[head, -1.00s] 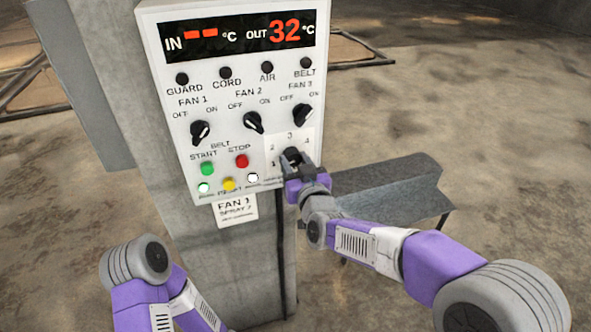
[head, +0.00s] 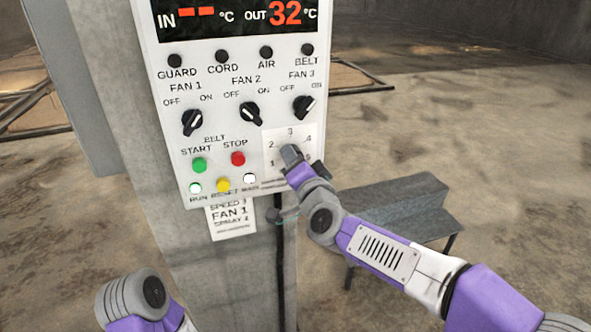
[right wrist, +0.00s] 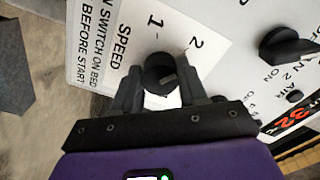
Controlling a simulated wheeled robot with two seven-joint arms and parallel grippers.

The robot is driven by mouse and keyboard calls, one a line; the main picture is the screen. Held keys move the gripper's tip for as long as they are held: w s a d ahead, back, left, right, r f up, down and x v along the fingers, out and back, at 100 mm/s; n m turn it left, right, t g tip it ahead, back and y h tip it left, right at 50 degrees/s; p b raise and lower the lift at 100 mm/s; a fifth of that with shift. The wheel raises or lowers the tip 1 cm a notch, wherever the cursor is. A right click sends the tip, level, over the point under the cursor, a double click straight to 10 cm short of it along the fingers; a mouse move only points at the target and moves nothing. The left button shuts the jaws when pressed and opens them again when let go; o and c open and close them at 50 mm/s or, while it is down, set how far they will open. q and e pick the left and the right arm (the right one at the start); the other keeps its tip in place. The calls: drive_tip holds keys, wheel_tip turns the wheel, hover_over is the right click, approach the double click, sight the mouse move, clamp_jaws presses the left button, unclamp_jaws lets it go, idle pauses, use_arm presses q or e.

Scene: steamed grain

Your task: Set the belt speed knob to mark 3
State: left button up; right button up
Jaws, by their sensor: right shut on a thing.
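The belt speed knob (right wrist: 159,72) is a round black knob on a white scale plate (head: 270,138) at the panel's lower right. In the head view the scale shows marks 1, 2, 3 and 4, with 3 at the top; my right gripper (head: 292,158) covers the knob there. In the right wrist view my right gripper (right wrist: 160,88) has its two dark fingers on either side of the knob, shut on it. A light line shows on the knob's face, but I cannot tell which mark it points at. Only part of my left arm shows; its gripper is out of view.
The control panel (head: 180,150) is on a concrete pillar (head: 235,285). Fan knobs, a green START button (head: 199,165) and a red STOP button (head: 238,159) are left of and above the scale. A grey metal trough (head: 400,210) stands behind my right arm.

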drive_tip(key=m+b, duration=0.4)
drive_tip(key=m, duration=0.6)
drive_tip(key=shift+r+b, duration=0.1)
drive_tip(key=shift+b, duration=0.2)
drive_tip(key=shift+m, duration=0.4)
drive_tip(key=o, duration=1)
drive_tip(key=shift+o, duration=0.2)
drive_tip(key=shift+s, duration=0.1)
drive_tip(key=v, duration=0.7)
drive_tip(key=shift+s, duration=0.15)
